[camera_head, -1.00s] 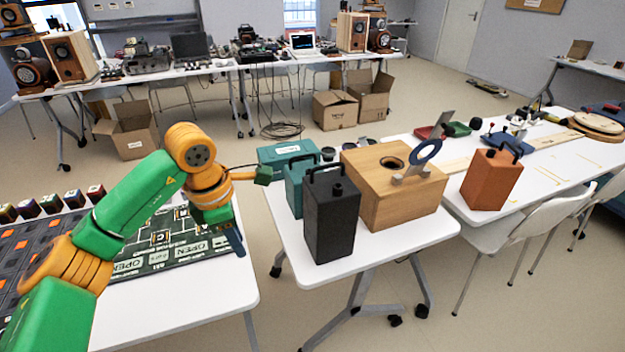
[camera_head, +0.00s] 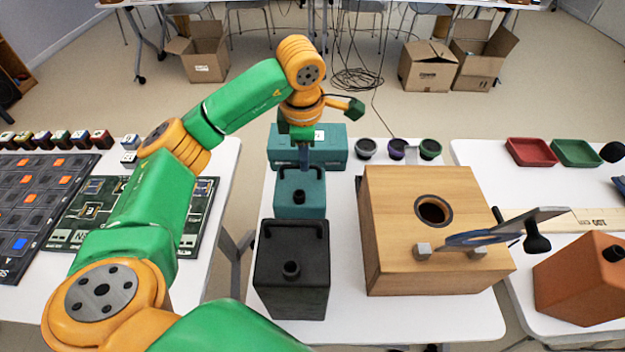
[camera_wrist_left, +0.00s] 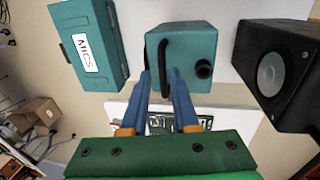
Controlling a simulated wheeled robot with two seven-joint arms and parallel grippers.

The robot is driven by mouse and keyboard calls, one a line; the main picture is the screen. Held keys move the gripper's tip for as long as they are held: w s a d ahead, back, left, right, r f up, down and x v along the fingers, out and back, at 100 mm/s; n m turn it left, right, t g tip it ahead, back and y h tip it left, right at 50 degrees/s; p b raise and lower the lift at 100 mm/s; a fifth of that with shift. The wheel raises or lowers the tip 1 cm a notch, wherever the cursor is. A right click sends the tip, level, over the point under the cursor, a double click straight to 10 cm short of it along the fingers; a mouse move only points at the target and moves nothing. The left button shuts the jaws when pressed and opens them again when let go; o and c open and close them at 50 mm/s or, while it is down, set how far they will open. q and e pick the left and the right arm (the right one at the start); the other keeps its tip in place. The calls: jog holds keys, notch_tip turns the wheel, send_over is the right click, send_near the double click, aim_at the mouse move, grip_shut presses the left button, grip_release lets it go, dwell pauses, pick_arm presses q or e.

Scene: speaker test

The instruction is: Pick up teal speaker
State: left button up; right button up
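The teal speaker (camera_head: 313,197) stands on the white middle table, behind a black speaker and in front of a teal case. It has a dark handle on top and a dark round knob. In the left wrist view the teal speaker (camera_wrist_left: 190,42) is straight ahead, its handle between the lines of my blue fingers. My left gripper (camera_head: 303,160) points down over the handle, and its fingers (camera_wrist_left: 160,78) are apart with a gap between them. Whether they touch the handle I cannot tell. My right gripper is not in view.
The black speaker (camera_head: 292,278) stands close in front. The teal case (camera_head: 330,150) labelled MICS is close behind. A wooden box (camera_head: 395,220) with a round hole stands to the right. Small round pots (camera_head: 397,149) are behind it. An orange speaker (camera_head: 585,280) is far right.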

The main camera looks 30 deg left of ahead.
aim_at(299, 166)
pick_arm(q)
jog(key=shift+s+a+f+p, duration=0.25)
jog(key=shift+s+a+f, duration=0.2)
jog(key=shift+f, duration=0.2)
jog(key=shift+s+a+f+p, duration=0.2)
jog(key=shift+s+a+f, duration=0.15)
jog(key=shift+f, duration=0.25)
jog(key=shift+w+d+f, duration=0.15)
jog(key=shift+w+f, duration=0.35)
jog(key=shift+f, duration=0.35)
jog(key=shift+w, duration=0.2)
jog(key=shift+s, duration=0.1)
grip_shut()
jog(key=shift+r, duration=0.1)
